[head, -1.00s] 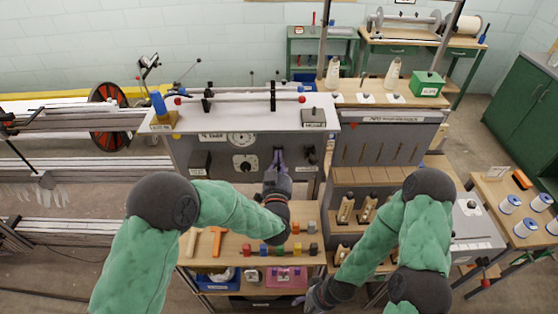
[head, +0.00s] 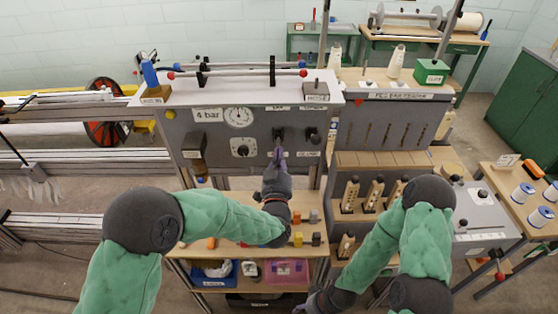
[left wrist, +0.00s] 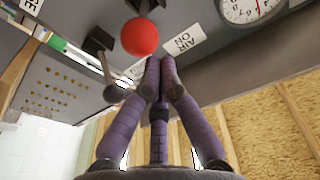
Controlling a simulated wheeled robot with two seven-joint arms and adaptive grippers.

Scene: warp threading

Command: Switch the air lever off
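The air lever has a red ball knob (left wrist: 140,37) on a black mount. The mount (head: 279,134) shows on the grey panel in the head view, where the knob is not visible. A white AIR ON label (left wrist: 184,42) is beside the knob. My left gripper (head: 278,152) is at the panel just under the mount. In the left wrist view its purple fingers (left wrist: 158,68) are together, tips right beside the red knob; whether they touch it I cannot tell. Nothing shows between them.
A second lever with a dark knob (left wrist: 114,92) is close to the fingers. The pressure gauge (head: 239,117) and a dial (head: 243,148) are left of the mount. A shelf with coloured blocks (head: 308,239) is below. Wooden pegs (head: 375,190) stand to the right.

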